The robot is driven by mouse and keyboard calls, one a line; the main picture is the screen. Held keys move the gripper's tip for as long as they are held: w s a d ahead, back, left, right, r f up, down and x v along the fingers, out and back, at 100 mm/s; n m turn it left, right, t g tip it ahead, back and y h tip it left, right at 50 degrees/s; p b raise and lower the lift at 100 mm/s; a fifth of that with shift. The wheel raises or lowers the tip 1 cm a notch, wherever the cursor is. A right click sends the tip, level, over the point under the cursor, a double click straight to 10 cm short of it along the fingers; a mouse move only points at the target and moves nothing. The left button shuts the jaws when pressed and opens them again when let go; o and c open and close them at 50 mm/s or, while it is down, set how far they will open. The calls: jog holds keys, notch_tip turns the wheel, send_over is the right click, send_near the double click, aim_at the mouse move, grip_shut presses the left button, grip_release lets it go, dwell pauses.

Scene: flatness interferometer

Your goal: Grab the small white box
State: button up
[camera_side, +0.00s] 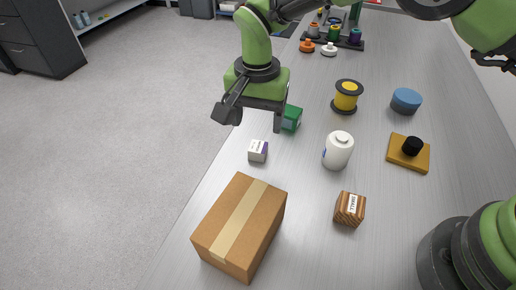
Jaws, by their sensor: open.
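The small white box (257,151) has a purple side and a printed label. It stands on the metal table near its left edge. My gripper (255,122) is above and behind the box in the picture, with its fingers pointing down and spread apart. It is open, with nothing seen between the fingers. The box and the gripper look apart.
A green box (291,118) stands right beside my gripper. A white bottle (338,150), a yellow spool (346,96), a wooden block (349,209), a blue cylinder (406,101) and a yellow-brown base with black knob (408,154) stand rightward. A large cardboard box (240,226) is in front.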

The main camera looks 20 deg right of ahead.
aim_at(256, 152)
jog(key=f, duration=0.9)
jog(key=shift+a+f, duration=0.15)
jog(key=shift+a, duration=0.05)
jog(key=c, duration=1)
